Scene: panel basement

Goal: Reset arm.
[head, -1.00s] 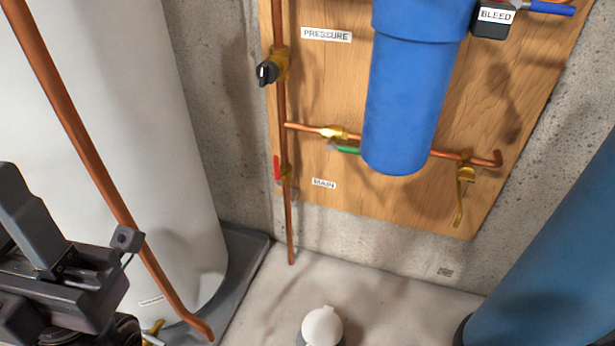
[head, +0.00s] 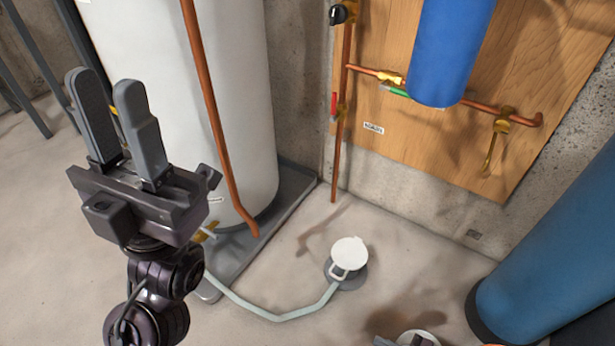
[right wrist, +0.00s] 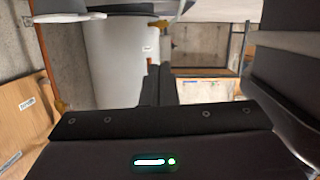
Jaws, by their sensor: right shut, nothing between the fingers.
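My left gripper (head: 106,82) stands upright at the left of the head view, in front of the white tank (head: 235,90). Its two grey fingers point up with a gap between them, and nothing is held. My right gripper (right wrist: 158,72) shows in the right wrist view, its dark fingers together and empty. The white tank also appears beyond the fingers there (right wrist: 112,60). The right gripper cannot be made out in the head view.
A copper pipe (head: 215,130) runs down the tank's front. A wooden panel (head: 455,135) carries a blue filter housing (head: 450,50), pipes and valves. A white-capped floor fitting (head: 349,252) joins a pale hose (head: 282,317). A blue cylinder (head: 540,265) stands at right.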

